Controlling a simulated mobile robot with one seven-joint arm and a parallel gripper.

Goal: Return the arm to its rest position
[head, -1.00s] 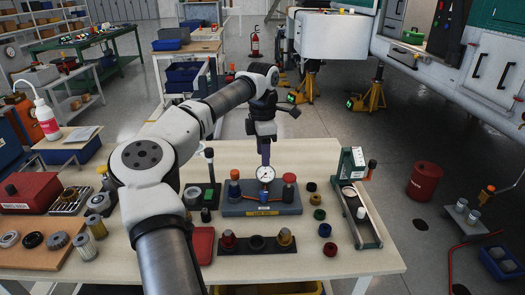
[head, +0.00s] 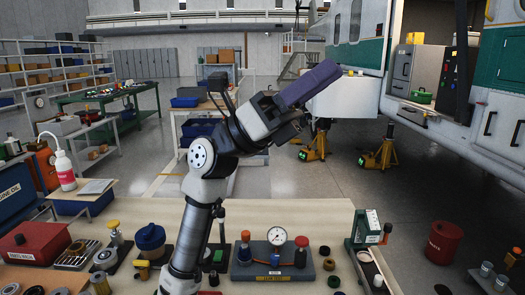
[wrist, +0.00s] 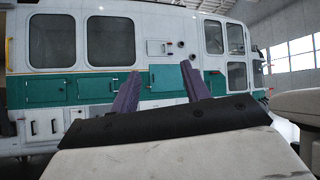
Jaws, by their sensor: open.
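My gripper (head: 325,78) is raised above the far side of the workbench (head: 335,213) in the head view, with the arm bent up and the purple fingers pointing up and to the right. In the wrist view my gripper (wrist: 160,80) shows two purple fingers spread apart with nothing between them. Behind them is the white and green helicopter side (wrist: 100,55). The fingers touch nothing that I can see.
On the bench stand a gauge block (head: 275,271), a green and white stand (head: 368,235), a red box (head: 35,243) and several small parts. A red drum (head: 442,243) and yellow jacks (head: 315,145) stand on the floor. The air around my gripper is clear.

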